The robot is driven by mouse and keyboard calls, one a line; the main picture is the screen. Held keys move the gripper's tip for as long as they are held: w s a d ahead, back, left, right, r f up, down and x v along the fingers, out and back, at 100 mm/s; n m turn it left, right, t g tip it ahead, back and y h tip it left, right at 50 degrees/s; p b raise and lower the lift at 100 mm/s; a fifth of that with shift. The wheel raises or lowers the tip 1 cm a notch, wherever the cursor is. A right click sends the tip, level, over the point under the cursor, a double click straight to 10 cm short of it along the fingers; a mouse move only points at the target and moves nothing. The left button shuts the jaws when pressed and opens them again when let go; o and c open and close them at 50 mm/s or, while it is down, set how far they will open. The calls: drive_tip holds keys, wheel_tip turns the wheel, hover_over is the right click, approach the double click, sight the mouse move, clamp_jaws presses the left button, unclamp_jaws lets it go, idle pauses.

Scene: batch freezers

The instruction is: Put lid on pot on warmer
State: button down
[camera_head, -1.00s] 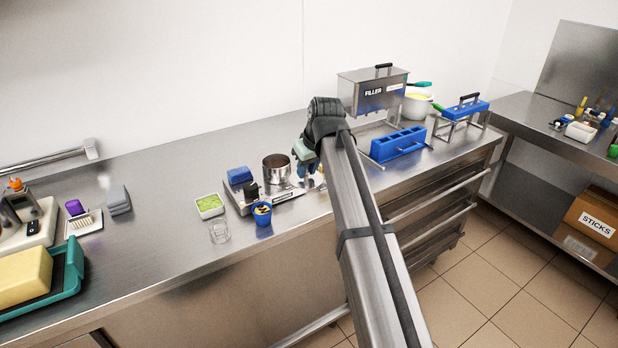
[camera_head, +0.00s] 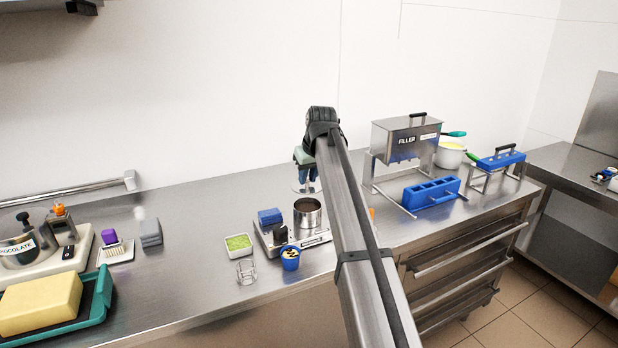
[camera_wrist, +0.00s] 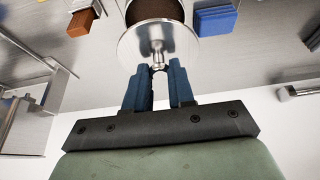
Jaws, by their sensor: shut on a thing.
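The silver pot (camera_head: 307,216), open with a dark inside, stands on the warmer (camera_head: 318,239), a low steel unit on the counter. My gripper (camera_head: 307,172) is above and behind the pot. Its blue fingers are shut on the knob of a round shiny lid (camera_head: 303,189). In the wrist view my gripper (camera_wrist: 158,72) pinches the knob, and the lid (camera_wrist: 133,46) covers part of the pot (camera_wrist: 155,8). The lid is apart from the rim in the head view. My arm hides the right end of the warmer.
A blue block (camera_head: 269,216) sits left of the pot. A blue cup (camera_head: 290,259), a wire-like clear holder (camera_head: 246,271) and a green-filled tray (camera_head: 238,245) are close by. The filler (camera_head: 404,146) and a blue mould (camera_head: 431,194) stand to the right. The counter behind is clear.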

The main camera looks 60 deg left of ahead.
sight(309, 188)
drive_tip(key=shift+f, duration=2.65)
drive_tip(key=shift+f, duration=0.4)
drive_tip(key=shift+c, duration=2)
unclamp_jaws()
drive_tip(key=shift+r, duration=0.15)
drive_tip(key=shift+r, duration=3.4)
